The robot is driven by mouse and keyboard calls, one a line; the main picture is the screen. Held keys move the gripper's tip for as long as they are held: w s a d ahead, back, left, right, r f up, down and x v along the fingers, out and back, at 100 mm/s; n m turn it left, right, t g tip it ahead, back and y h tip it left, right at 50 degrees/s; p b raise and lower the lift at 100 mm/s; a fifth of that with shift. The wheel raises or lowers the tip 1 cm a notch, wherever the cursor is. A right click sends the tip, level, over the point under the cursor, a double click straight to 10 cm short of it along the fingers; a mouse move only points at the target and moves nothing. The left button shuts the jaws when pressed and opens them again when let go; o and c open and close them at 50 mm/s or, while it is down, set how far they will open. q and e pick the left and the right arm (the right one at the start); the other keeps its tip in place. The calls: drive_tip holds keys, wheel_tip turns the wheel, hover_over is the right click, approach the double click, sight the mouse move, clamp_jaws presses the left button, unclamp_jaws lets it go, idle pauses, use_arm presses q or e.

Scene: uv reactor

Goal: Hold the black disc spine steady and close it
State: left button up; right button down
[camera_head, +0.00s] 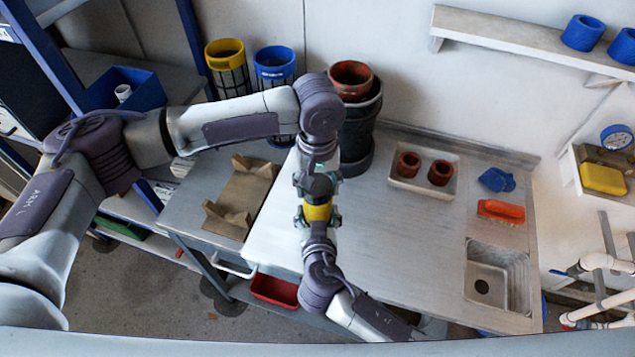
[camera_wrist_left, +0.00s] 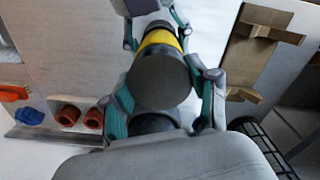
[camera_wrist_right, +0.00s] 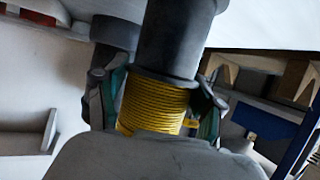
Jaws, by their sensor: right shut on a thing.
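The black disc spine stands roughly upright over the worktop between my two grippers, with a yellow ribbed band (camera_head: 318,211) at its middle. My right gripper (camera_head: 319,219) is shut on the spine at the yellow band, which shows between its fingers in the right wrist view (camera_wrist_right: 152,108). My left gripper (camera_head: 317,182) is above, its spread fingers on either side of the spine's black upper end. In the left wrist view the round black end (camera_wrist_left: 160,81) faces the palm between those fingers. Whether the fingers touch it is hard to see.
The steel worktop (camera_head: 400,235) holds a white tray (camera_head: 409,188) with two red rings, a blue item (camera_head: 497,179), an orange brush (camera_head: 501,211) and a sink (camera_head: 497,278). A brown cradle (camera_head: 243,194) is at left. Dark buckets stand behind my left arm.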

use_arm(q)
drive_tip(key=c, duration=0.4)
drive_tip(key=m, duration=1.2)
drive_tip(key=shift+m, duration=0.4)
drive_tip(key=m, duration=1.1)
drive_tip(key=shift+m, duration=0.3)
drive_tip(key=o, duration=1.3)
